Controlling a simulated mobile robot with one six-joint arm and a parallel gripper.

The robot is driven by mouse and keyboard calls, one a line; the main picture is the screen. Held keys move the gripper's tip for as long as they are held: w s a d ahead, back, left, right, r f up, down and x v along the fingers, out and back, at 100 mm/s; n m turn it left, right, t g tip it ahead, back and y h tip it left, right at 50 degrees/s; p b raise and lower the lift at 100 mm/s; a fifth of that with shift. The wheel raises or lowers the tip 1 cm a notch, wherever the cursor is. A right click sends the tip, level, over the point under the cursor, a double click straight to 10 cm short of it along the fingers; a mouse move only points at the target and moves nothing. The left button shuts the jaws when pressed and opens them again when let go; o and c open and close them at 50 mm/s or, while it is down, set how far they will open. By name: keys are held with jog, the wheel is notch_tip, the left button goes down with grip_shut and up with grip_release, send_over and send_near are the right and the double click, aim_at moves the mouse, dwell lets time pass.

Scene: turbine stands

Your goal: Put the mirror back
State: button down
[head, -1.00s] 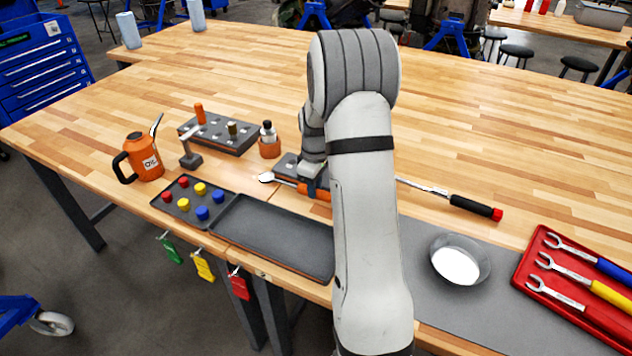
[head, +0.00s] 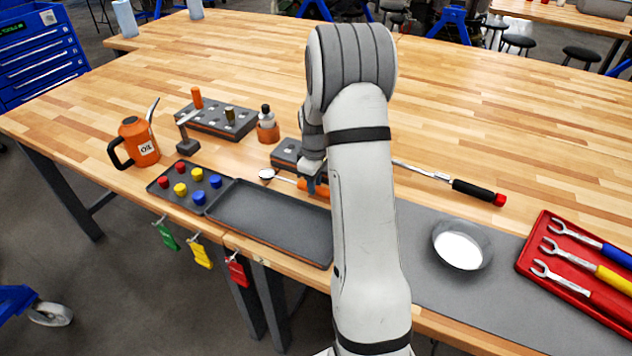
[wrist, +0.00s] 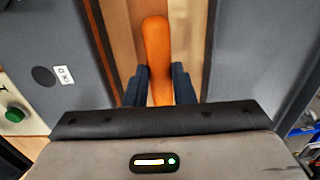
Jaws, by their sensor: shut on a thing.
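The mirror (head: 267,174) has a small round head, a thin rod and an orange handle. In the head view its head points left, just above the corner of the empty black tray section. My gripper (head: 317,183) is at the handle, partly hidden by my arm. In the wrist view the orange handle (wrist: 157,48) runs between the two dark fingers (wrist: 159,88), which are shut on it. The far end of the handle is hidden behind my arm in the head view. How high the mirror is above the bench is hard to tell.
A black tray (head: 262,222) lies in front, with coloured knobs in its left part. A dark block (head: 287,154) is just behind the mirror. A slotted rack (head: 219,121), oil can (head: 137,142) and small bottle (head: 267,126) stand left. A bowl (head: 462,244) and red wrench tray (head: 580,262) are right.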

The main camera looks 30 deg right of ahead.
jog(key=shift+f+b, duration=0.4)
jog(key=shift+f, duration=0.2)
jog(key=c, duration=1)
grip_release()
jog(key=shift+r+p, duration=2)
jog(key=shift+r, duration=1.55)
